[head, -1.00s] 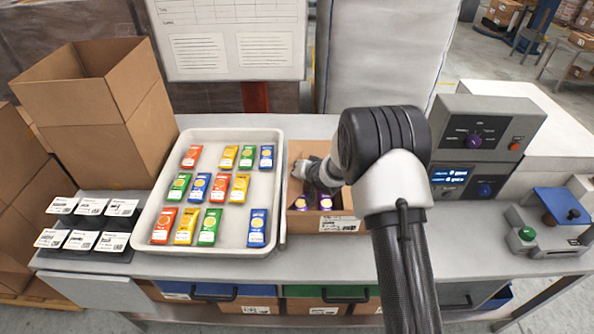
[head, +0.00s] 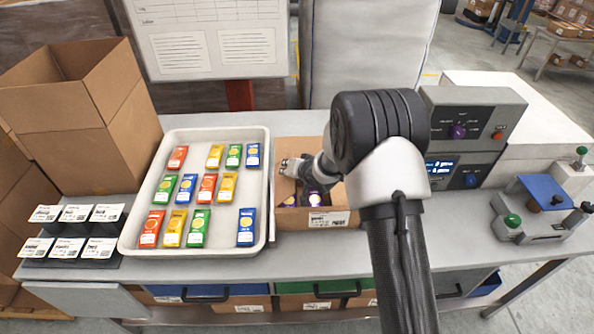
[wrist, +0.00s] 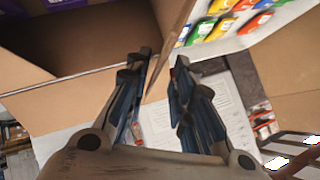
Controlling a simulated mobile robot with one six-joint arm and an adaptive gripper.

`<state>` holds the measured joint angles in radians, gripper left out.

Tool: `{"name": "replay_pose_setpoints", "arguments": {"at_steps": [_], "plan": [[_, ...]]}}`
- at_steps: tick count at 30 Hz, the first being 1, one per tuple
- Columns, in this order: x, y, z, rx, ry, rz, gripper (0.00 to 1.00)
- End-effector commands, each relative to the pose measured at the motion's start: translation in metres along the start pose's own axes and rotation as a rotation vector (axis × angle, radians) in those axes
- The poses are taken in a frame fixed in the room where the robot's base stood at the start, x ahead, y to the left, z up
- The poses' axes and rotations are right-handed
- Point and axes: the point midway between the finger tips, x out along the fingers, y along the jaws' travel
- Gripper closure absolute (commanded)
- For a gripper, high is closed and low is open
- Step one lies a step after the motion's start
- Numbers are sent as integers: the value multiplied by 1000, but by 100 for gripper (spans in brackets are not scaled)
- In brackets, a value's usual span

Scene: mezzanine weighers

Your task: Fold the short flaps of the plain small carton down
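The small carton (head: 287,219) stands on the bench, right of the tray, open at the top, with purple packs (head: 312,199) inside. The wrist view shows its inside and cardboard wall (wrist: 80,100), with a purple pack (wrist: 70,5) at the top. My gripper (head: 291,168) is at the carton's left side, near the rim. In the wrist view my gripper (wrist: 160,62) has its fingers apart. A cardboard flap (wrist: 172,45) seen nearly edge-on reaches down between the fingertips; I cannot tell if they touch it. My arm hides the carton's right side.
The white tray (head: 131,232) with several coloured packs lies close on the left. A tall open carton (head: 85,135) and label cards (head: 88,213) stand further left. A control box (head: 465,130) and a device with a blue plate (head: 545,190) are at the right.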

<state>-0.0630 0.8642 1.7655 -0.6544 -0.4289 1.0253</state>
Motion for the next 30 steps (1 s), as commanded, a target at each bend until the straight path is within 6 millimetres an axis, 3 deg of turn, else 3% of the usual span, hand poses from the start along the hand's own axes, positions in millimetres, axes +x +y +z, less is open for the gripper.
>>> {"name": "replay_pose_setpoints", "arguments": {"at_steps": [6, 12, 25, 30], "plan": [[-50, 1, -1, 1, 1, 2, 78], [-81, 1, 0, 1, -1, 3, 78], [-92, 2, 1, 1, -2, 3, 78], [-93, 2, -2, -72, -10, 38, 90]]}}
